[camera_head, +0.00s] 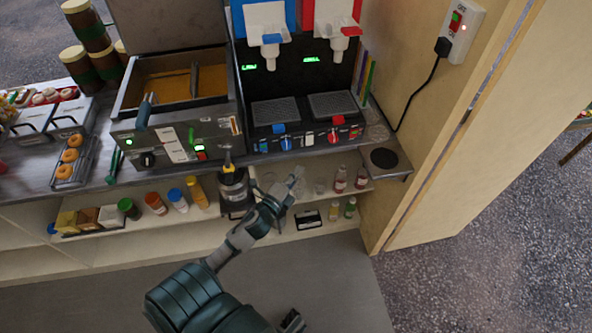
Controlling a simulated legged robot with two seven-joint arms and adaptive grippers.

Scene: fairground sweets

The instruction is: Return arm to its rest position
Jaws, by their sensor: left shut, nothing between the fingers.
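My left arm rises from the bottom of the head view, dark teal and grey. Its gripper (297,176) is shut and empty, held out in front of the open shelf under the counter. It is right of a dark metal canister (234,188) and left of the small red-capped bottles (341,180). I cannot tell its exact distance from the shelf. My right gripper cannot be made out; a small dark part of my own body shows at the bottom edge.
The counter holds a fryer (178,90), a slush machine (300,85) with blue and red tanks, and a doughnut rack (72,160). Several jars and bottles (155,202) stand on the shelf below. A wooden wall panel (440,150) bounds the right side. The floor in front is clear.

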